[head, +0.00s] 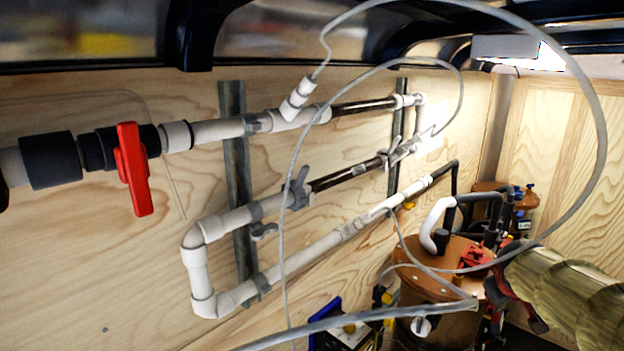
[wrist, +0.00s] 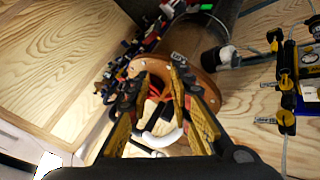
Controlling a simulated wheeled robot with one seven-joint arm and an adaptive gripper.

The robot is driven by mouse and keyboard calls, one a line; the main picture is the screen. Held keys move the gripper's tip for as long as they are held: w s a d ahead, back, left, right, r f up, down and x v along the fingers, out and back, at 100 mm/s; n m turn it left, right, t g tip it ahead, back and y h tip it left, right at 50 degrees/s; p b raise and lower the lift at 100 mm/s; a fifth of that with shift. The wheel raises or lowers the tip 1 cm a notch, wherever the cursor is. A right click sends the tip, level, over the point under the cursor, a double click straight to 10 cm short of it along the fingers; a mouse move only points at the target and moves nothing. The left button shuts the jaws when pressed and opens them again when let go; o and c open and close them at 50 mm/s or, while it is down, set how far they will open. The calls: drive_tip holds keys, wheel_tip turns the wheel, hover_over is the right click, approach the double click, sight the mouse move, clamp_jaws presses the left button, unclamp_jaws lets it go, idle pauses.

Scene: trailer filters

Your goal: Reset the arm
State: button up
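My gripper (wrist: 158,84) shows in the wrist view with its two yellow-and-black fingers spread apart. I see nothing clasped between them. Beyond the fingers is the round brown top of a filter vessel (wrist: 207,84), with red parts and a white bent pipe (wrist: 163,138) partly hidden behind the fingers. I cannot tell how far the fingertips are from these parts. In the head view the brown-topped vessel (head: 429,279) stands at the lower right. I cannot clearly make out my gripper there.
White and dark pipes run along the wooden wall, with a red valve handle (head: 133,168) at the left. A thin grey hose (head: 603,130) loops across the view. A second brown-topped vessel (head: 520,197) stands in the back corner. Yellow-and-black fittings (wrist: 285,118) are at the right in the wrist view.

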drive_tip(key=s+a+f+y+b, duration=0.1)
drive_tip(key=s+a+f+b, duration=0.2)
drive_tip(key=s+a, duration=0.5)
drive_tip(key=s+a+f+m+g+y+b, duration=0.1)
drive_tip(key=s+a+f+y+b, duration=0.1)
drive_tip(key=s+a+f, duration=0.4)
drive_tip(key=s+a+f+y+b, duration=0.2)
drive_tip(key=s+a+f+b, duration=0.1)
drive_tip(key=s+a, duration=0.7)
drive_tip(key=shift+s+f+m+b, duration=0.35)
drive_tip(key=shift+s+f, duration=0.55)
drive_tip(key=shift+s, duration=0.25)
drive_tip(key=shift+a, duration=0.15)
